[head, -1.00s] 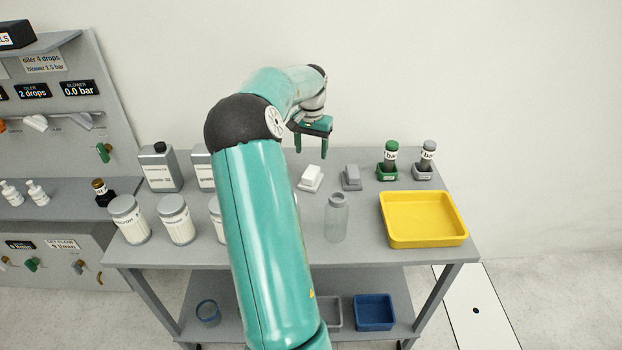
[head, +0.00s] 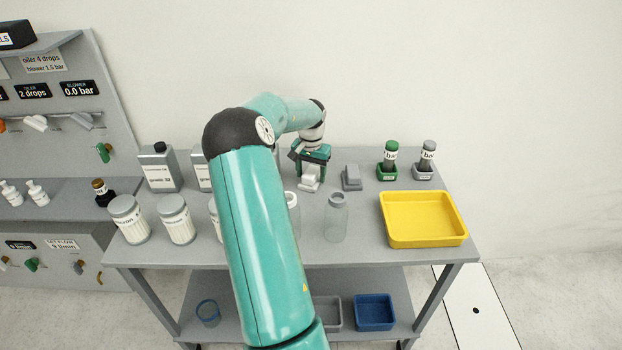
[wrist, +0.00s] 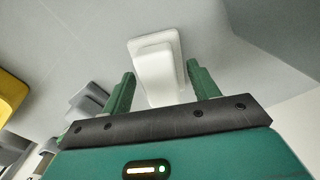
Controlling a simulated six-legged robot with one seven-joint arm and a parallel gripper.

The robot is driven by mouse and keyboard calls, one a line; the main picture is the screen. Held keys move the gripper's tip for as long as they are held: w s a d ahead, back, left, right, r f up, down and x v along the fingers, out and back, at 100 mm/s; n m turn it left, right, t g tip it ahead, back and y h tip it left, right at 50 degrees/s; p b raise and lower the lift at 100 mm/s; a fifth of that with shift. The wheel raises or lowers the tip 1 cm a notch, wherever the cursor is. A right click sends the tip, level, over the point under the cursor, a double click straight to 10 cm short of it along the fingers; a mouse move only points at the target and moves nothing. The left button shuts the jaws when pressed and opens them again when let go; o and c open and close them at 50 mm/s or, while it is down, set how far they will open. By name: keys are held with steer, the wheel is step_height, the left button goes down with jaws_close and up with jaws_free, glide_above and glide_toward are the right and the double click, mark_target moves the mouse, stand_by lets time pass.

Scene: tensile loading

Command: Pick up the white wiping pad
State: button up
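The white wiping pad (head: 309,182) sits on its small white base on the grey table, directly below my gripper in the head view. In the wrist view the white pad (wrist: 157,72) lies between the two green fingers, with a visible space on either side. My gripper (head: 311,172) is low over the pad; in the wrist view my gripper (wrist: 158,82) is open, its fingers apart.
A grey pad (head: 351,178) on a similar base stands just right. A clear bottle (head: 337,218) stands in front right. A yellow tray (head: 424,240) and two small bottles, green-capped (head: 388,160) and grey-capped (head: 425,160), are farther right. White-labelled jars (head: 176,220) stand left.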

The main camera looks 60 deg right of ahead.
mark_target(311, 171)
steer(key=c, duration=0.6)
steer(key=shift+c, duration=0.2)
steer(key=shift+r, duration=0.45)
step_height(311, 171, up, 2)
steer(key=shift+r, duration=0.15)
steer(key=s+a+r, duration=0.6)
steer(key=a+r, duration=0.3)
steer(key=a, duration=0.3)
steer(key=shift+s+a+r, duration=0.2)
steer(key=shift+a+r, duration=0.05)
steer(key=shift+r, duration=0.15)
